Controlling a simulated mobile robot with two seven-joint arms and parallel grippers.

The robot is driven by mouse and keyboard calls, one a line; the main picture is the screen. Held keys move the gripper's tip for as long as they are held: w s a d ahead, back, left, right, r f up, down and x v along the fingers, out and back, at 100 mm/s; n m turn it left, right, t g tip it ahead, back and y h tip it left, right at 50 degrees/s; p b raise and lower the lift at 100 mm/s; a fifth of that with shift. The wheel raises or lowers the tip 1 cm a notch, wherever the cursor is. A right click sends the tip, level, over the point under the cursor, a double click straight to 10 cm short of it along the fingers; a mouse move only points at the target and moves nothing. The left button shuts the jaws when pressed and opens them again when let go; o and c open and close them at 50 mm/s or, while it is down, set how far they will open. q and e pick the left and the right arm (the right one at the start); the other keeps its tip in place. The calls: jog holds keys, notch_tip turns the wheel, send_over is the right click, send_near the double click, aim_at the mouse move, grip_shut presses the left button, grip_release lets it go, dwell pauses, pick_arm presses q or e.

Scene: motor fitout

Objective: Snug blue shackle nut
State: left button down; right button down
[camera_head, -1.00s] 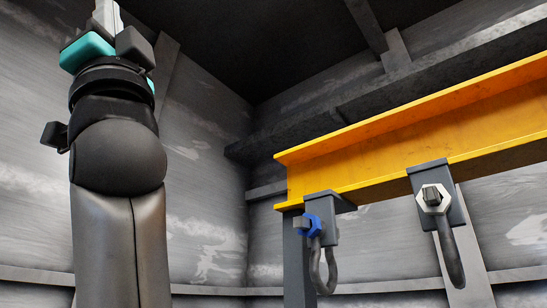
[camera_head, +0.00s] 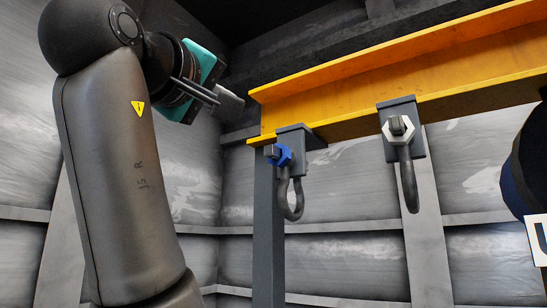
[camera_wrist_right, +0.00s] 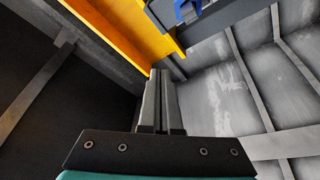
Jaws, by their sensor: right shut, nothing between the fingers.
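The blue nut (camera_head: 279,155) sits on the bolt of the left shackle (camera_head: 291,195), which hangs from a grey bracket under the near-left end of the yellow beam. The bolt's dark square head shows in front of the nut. In the right wrist view the blue nut (camera_wrist_right: 186,10) is at the top edge, partly cut off. My right gripper (camera_head: 238,101) is beside the beam's left end, above and left of the nut, and apart from it. Its fingers (camera_wrist_right: 160,75) are together and empty. My left gripper is not in view.
The yellow beam (camera_head: 400,80) runs right from close by my right gripper; its end also shows in the wrist view (camera_wrist_right: 130,30). A second shackle (camera_head: 408,180) with a pale nut (camera_head: 398,131) hangs farther right. A grey post (camera_head: 268,220) stands below the beam's end.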

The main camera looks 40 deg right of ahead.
aim_at(277, 162)
jog(key=s+d+f+g, duration=0.3)
jog(key=s+f+g, duration=0.1)
jog(key=f+g, duration=0.15)
jog(key=shift+y, duration=0.3)
jog(key=shift+x, duration=3.6)
jog(key=shift+w+a+r+p, duration=0.15)
jog(key=shift+w+a+p, duration=0.1)
jog(key=shift+w+p, duration=0.1)
jog(key=shift+b, duration=0.3)
jog(key=shift+w+f+b, duration=0.15)
jog(key=shift+f+b, duration=0.2)
jog(key=shift+f, duration=0.2)
jog(key=shift+w+a+f+b, duration=0.1)
jog(key=shift+w+f+b, duration=0.1)
jog(key=shift+f+b, duration=0.15)
jog(key=shift+w+a+f, duration=0.1)
jog(key=shift+w+f, duration=0.05)
